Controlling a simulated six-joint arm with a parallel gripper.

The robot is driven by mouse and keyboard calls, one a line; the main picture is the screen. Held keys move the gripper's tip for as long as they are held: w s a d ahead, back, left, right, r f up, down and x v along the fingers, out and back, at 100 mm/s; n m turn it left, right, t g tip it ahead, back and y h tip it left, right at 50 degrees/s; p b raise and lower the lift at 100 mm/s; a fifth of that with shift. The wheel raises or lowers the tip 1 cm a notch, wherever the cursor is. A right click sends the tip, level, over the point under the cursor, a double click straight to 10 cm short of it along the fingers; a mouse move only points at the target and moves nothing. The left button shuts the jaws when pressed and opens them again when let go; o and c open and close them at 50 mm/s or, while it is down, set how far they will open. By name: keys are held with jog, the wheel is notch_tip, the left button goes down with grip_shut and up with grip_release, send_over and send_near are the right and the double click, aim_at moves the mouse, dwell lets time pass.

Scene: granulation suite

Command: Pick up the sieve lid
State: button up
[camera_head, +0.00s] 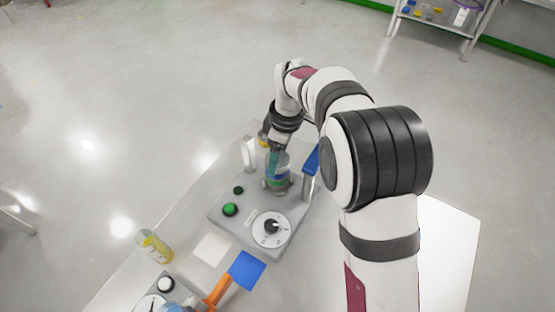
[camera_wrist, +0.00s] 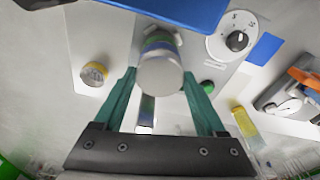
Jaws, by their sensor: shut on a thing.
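The sieve lid (camera_wrist: 161,77) is a round silver-grey cap at the top of a short stack with green and blue bands (camera_head: 277,180). The stack stands on the grey shaker base (camera_head: 240,220), between two posts. My gripper (camera_head: 275,152) comes down from above, its teal fingers at the top of the stack. In the wrist view my gripper (camera_wrist: 159,76) has one finger on each side of the lid and is shut on it. I cannot tell whether the lid is apart from the stack below. In the head view the gripper hides most of the lid.
A blue-topped post (camera_head: 311,160) is close on the right and a white post (camera_head: 249,154) on the left. The base carries a dial (camera_head: 271,229) and green buttons (camera_head: 230,209). A yellow container (camera_head: 154,245), blue pad (camera_head: 246,270) and orange handle (camera_head: 218,290) are nearer.

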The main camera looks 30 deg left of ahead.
jog(key=shift+c, duration=1.4)
jog(key=shift+r, duration=0.1)
